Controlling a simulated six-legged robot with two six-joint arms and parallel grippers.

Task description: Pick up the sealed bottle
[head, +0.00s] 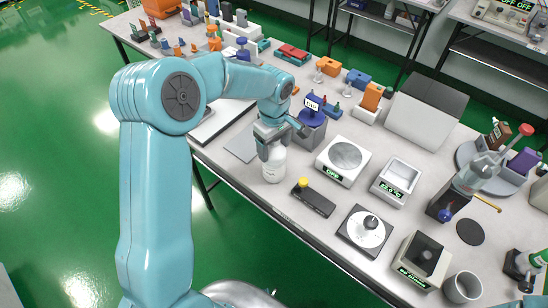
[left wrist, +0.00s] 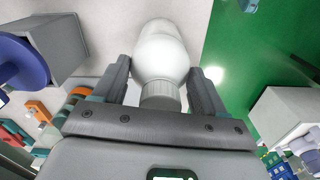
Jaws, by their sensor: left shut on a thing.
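The sealed bottle (head: 268,166) is white with a ribbed cap and stands at the front edge of the table in the head view. It also shows in the left wrist view (left wrist: 161,58), with its cap toward my wrist. My left gripper (head: 270,150) comes down over it from above. In the left wrist view the two dark fingers (left wrist: 161,75) lie on either side of the bottle's shoulder, shut on it. Whether the bottle's base touches the table is hard to tell. My right gripper is not in view.
A black device with a yellow knob (head: 315,198) lies just right of the bottle. A blue-knobbed grey tester (head: 312,125) stands behind. Scales (head: 343,160) and other testers fill the table to the right. The table's front edge is close, with green floor beyond.

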